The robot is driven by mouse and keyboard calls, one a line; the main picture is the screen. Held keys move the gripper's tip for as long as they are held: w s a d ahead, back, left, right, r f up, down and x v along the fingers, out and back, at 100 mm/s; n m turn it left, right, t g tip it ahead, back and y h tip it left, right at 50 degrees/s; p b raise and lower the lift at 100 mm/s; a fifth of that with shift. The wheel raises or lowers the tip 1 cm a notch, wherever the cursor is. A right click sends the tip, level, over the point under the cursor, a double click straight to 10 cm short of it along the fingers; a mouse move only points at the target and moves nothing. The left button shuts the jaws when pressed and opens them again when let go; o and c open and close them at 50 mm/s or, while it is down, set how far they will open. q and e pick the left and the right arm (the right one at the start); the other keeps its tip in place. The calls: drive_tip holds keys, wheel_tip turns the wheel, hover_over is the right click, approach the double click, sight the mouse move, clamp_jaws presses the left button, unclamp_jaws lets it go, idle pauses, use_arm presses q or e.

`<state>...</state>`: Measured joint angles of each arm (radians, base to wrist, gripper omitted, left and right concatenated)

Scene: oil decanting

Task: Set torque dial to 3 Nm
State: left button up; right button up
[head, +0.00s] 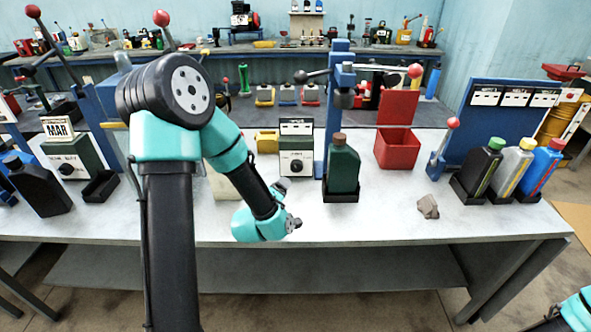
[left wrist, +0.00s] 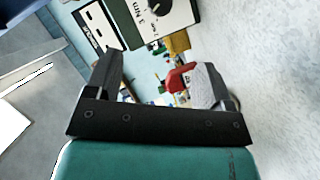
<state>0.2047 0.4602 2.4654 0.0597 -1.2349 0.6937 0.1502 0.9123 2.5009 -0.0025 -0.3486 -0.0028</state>
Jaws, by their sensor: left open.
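The torque dial box (head: 297,156) stands on the bench left of the blue press, with a white front and a black knob (head: 296,167). The left wrist view shows a dial box (left wrist: 172,28) tilted at the top, with "3 Nm" printed beside its dark knob (left wrist: 159,11). The knob's exact pointing is too small to read. My left gripper (head: 292,224) is low over the front of the bench, below and apart from the box. In the left wrist view its fingers (left wrist: 155,80) are spread, with no object clearly held. My right gripper is out of view.
A green bottle (head: 343,166) stands in a black holder under the blue press (head: 333,105), right of the dial box. A second dial box (head: 68,168) is at left. The front bench strip is mostly clear.

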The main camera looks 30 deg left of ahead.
sight(296, 168)
use_arm(q)
drive_tip(key=shift+w, duration=0.1)
drive_tip(key=x, duration=1.7)
drive_tip(key=shift+w, duration=0.1)
drive_tip(key=shift+r, duration=0.1)
drive_tip(key=c, duration=0.9)
